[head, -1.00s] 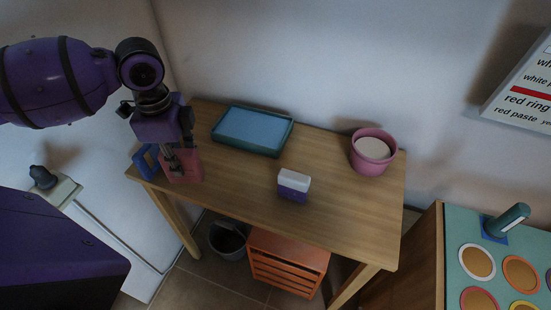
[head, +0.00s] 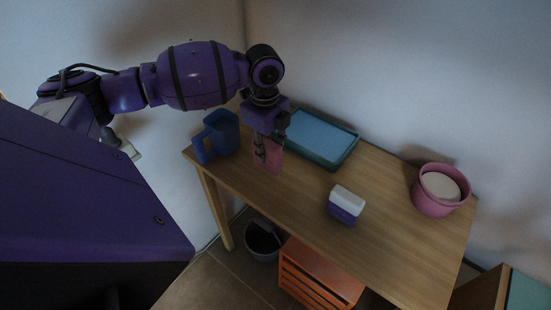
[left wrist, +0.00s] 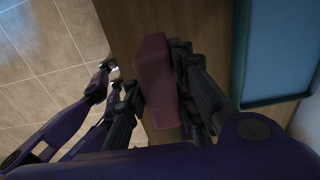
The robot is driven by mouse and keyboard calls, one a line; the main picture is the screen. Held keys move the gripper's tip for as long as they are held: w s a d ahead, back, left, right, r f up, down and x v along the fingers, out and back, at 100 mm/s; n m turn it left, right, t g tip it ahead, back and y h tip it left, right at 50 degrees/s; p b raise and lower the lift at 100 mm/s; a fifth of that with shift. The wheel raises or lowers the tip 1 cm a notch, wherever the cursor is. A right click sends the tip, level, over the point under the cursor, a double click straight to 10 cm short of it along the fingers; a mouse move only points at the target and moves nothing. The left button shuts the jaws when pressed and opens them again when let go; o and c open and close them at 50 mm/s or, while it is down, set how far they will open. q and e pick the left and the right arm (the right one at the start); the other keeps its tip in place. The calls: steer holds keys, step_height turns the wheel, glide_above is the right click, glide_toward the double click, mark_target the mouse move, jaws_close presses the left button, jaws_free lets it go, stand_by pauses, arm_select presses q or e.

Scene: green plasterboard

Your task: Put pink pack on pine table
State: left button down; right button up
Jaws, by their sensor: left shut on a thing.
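The pink pack (head: 268,158) is a small upright block in the head view, between the blue jug and the blue-green tray. My left gripper (head: 266,150) points down and is shut on it. In the left wrist view the pack (left wrist: 156,78) lies between the fingers of my left gripper (left wrist: 160,90). The pine table (head: 385,215) is under the pack. Whether the pack's bottom touches the wood I cannot tell. My right gripper is not in view.
The blue jug (head: 221,137) stands at the table's left end. The teal tray (head: 333,160) is at the back. A white and purple box (head: 345,204) and a pink pot (head: 433,202) stand farther right. A grey bin (head: 262,240) and an orange crate (head: 318,275) are below.

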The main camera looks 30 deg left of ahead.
arm_select(q)
steer(key=shift+w+d+f, duration=0.25)
steer(key=shift+w+f, duration=0.45)
steer(key=shift+f, duration=0.15)
steer(key=shift+w+d+f, duration=0.1)
steer(key=shift+w+f, duration=0.05)
steer(key=shift+f, duration=0.75)
steer(key=shift+w+f, duration=0.1)
steer(key=shift+f, duration=0.75)
steer(key=shift+f, duration=0.2)
steer(key=c, duration=1.5)
jaws_free()
steer(key=shift+o, duration=0.2)
steer(key=shift+r, duration=0.15)
step_height(320, 180, up, 12)
steer(key=shift+s, duration=0.1)
